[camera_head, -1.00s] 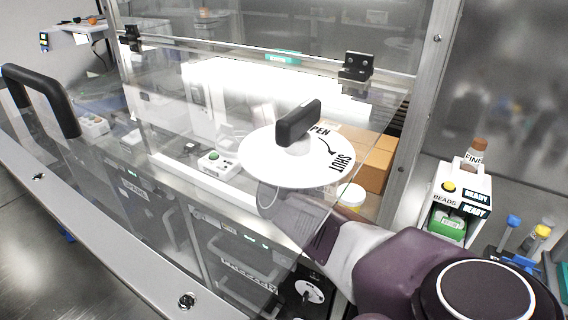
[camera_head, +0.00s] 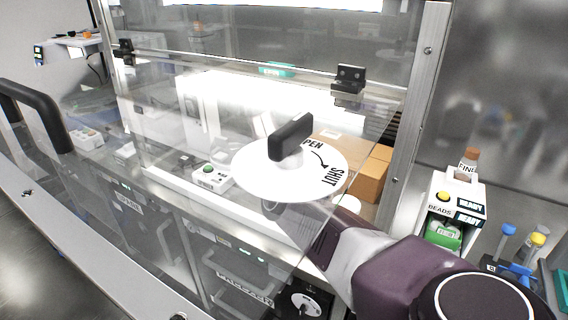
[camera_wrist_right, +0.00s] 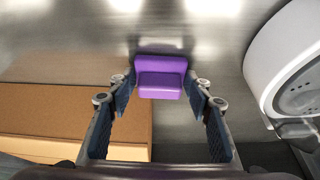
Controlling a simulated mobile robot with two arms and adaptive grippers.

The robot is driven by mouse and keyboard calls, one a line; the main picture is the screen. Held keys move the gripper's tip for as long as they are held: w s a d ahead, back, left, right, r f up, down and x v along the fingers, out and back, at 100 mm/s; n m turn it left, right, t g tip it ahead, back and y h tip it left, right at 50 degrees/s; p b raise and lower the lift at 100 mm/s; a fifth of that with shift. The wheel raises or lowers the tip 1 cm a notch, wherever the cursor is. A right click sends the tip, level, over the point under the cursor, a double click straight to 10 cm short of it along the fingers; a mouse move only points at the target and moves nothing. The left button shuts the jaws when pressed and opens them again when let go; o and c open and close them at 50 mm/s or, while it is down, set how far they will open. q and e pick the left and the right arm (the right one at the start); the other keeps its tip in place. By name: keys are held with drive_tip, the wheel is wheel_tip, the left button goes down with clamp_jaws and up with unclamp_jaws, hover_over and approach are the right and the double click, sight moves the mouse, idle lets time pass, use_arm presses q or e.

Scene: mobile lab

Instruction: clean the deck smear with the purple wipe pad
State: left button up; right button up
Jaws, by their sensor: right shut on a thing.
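The purple wipe pad (camera_wrist_right: 160,78) is between the fingers of my right gripper (camera_wrist_right: 160,92) in the right wrist view. The fingers are shut on it, and it is over or against a shiny grey metal surface (camera_wrist_right: 215,30); I cannot tell whether it touches. In the head view my right arm reaches in from the lower right, with its hand largely hidden behind the white dial. I cannot make out the deck smear clearly in either view. My left gripper is not in view.
A clear panel carries a white OPEN/SHUT dial (camera_head: 300,182) with a black handle (camera_head: 291,137). Cardboard boxes (camera_head: 368,180) stand behind it; cardboard (camera_wrist_right: 75,105) is left of the wrist. A white rounded object (camera_wrist_right: 285,55) is to its right. A bead dispenser (camera_head: 441,196) stands outside.

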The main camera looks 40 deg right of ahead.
drive_tip(key=a+p, duration=0.2)
drive_tip(key=p, duration=0.1)
drive_tip(key=shift+s+r, duration=0.1)
drive_tip(key=shift+s, duration=0.15)
drive_tip(key=shift+s+a, duration=0.15)
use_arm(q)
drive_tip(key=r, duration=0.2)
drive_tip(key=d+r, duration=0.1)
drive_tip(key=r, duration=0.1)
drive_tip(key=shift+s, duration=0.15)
use_arm(e)
drive_tip(key=shift+f, duration=0.2)
drive_tip(key=shift+w+a+f+b, duration=0.1)
drive_tip(key=shift+w+f+b, duration=0.2)
drive_tip(key=shift+b, duration=0.4)
drive_tip(key=shift+w+a+r+b, duration=0.2)
drive_tip(key=shift+w+b, duration=0.2)
drive_tip(key=shift+b, duration=0.25)
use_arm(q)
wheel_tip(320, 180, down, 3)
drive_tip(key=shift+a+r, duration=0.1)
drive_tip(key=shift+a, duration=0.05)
